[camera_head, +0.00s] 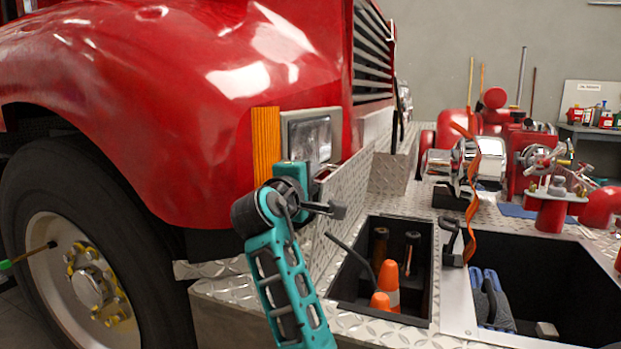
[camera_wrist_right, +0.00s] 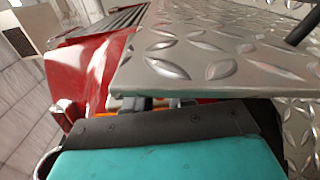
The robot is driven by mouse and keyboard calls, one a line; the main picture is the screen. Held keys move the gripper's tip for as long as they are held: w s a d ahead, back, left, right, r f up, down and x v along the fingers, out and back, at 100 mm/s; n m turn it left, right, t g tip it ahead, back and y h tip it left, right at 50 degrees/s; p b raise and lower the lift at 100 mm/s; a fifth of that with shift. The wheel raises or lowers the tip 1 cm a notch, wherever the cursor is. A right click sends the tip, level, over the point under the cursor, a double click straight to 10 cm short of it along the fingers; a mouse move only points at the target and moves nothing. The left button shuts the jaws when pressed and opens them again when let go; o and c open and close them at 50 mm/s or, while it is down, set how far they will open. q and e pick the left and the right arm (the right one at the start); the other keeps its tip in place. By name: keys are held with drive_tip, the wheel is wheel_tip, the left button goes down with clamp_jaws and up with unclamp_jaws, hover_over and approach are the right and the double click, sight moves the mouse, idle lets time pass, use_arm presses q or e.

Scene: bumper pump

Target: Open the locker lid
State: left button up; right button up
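The locker lid (camera_head: 347,198) is a diamond-plate panel. In the head view it stands steeply raised along the left side of an open locker compartment (camera_head: 433,290), beside the red truck front. My right gripper (camera_head: 324,172) is behind the lid's upper edge, on the truck side, with its teal arm rising from the bottom of the picture. In the right wrist view the lid (camera_wrist_right: 215,65) lies right at the gripper's front and hides most of the fingers (camera_wrist_right: 155,104). Whether they are open or shut on the lid does not show. My left gripper is not in view.
Orange cones (camera_head: 387,285) and tools stand in the open compartment. A second open compartment (camera_head: 545,285) lies to its right, with blue-grey gloves (camera_head: 490,300) inside. The truck's headlight (camera_head: 310,138) is close behind my right gripper. Red and chrome pump fittings (camera_head: 470,165) stand farther back.

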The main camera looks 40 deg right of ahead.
sight(333, 191)
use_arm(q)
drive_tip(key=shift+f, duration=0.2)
use_arm(e)
clamp_jaws()
drive_tip(key=shift+r, duration=0.1)
drive_tip(key=s, duration=0.1)
drive_tip(key=s+d+m+p, duration=0.1)
drive_tip(key=s+m+p, duration=0.1)
drive_tip(key=shift+s+d, duration=0.2)
drive_tip(key=shift+d, duration=0.2)
drive_tip(key=shift+s+d, duration=0.1)
drive_tip(key=shift+s, duration=0.05)
drive_tip(key=shift+o, duration=1.7)
unclamp_jaws()
drive_tip(key=shift+s, duration=0.1)
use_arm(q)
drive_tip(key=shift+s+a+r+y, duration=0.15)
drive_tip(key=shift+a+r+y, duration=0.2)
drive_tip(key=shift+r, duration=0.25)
